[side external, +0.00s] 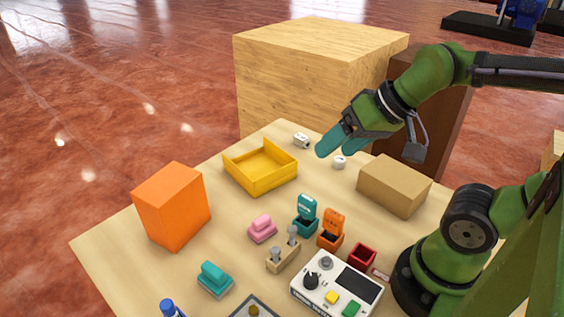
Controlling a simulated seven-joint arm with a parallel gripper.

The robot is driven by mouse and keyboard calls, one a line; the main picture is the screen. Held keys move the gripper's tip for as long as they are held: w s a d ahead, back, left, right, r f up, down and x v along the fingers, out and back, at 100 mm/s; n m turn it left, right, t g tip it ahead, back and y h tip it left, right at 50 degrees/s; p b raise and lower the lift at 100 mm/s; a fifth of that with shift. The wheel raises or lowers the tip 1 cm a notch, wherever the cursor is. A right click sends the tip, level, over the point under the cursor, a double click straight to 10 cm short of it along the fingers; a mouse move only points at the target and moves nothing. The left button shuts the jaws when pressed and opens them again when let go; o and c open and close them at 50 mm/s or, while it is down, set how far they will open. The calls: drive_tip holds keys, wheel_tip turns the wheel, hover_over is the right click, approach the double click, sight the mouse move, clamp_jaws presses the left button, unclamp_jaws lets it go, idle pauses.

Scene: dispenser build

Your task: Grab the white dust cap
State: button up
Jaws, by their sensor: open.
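Two small white pieces lie near the table's far corner. One is a rounded white piece (338,162), just below my fingertips in the picture. The other is a boxier white piece (301,139) with a dark mark, to the left of my fingers. I cannot tell for sure which is the dust cap; the rounded one looks more like a cap. My gripper (335,152) has teal fingers, which are apart with nothing seen between them. It points down and to the left, close to the rounded piece in the picture. Its height above the table is hard to judge.
A yellow tray (233,178) stands left of the white pieces, and a tan box (395,186) right of them. A large wooden block (300,60) rises behind. An orange box (171,207), teal and orange dispensers and a control box (337,287) stand nearer the camera.

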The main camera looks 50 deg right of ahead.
wheel_tip(320, 180, down, 3)
drive_tip(key=w+d+m+g, duration=0.1)
drive_tip(key=w, duration=0.1)
drive_tip(key=n+g+h, duration=0.3)
drive_tip(key=n+h, duration=0.1)
drive_tip(key=n, duration=3)
approach(340, 159)
wheel_tip(340, 159, down, 2)
drive_tip(key=shift+t+h, duration=0.3)
drive_tip(key=shift+x, duration=3.35)
drive_tip(key=shift+w, duration=0.1)
drive_tip(key=shift+c, duration=0.5)
drive_tip(key=c, duration=1)
